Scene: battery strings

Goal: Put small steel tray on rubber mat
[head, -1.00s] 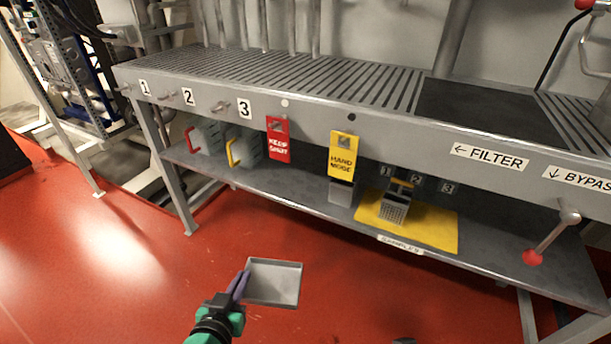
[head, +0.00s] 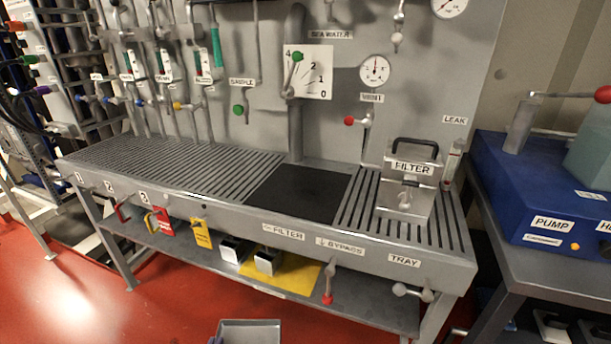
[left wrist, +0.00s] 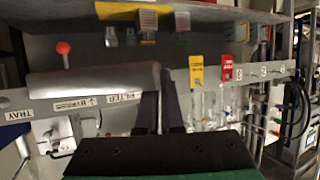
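The small steel tray (head: 250,333) is at the bottom edge of the head view, in front of the bench and below its top; its near part is cut off. My left gripper (head: 214,341) is at the tray's left edge, only a fingertip showing. In the left wrist view, which is upside down, my left gripper's purple fingers (left wrist: 160,108) close on the edge of the tray (left wrist: 95,80). The rubber mat (head: 298,193) is a black square lying flat on the slatted bench top, with nothing on it. My right gripper is not in view.
The filter box (head: 410,185) stands on the slats right of the mat. A pipe (head: 295,130) comes down behind the mat. Valve handles, including the red-knobbed bypass handle (head: 328,285), stick out from the bench front. A yellow sheet (head: 290,268) lies on the lower shelf.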

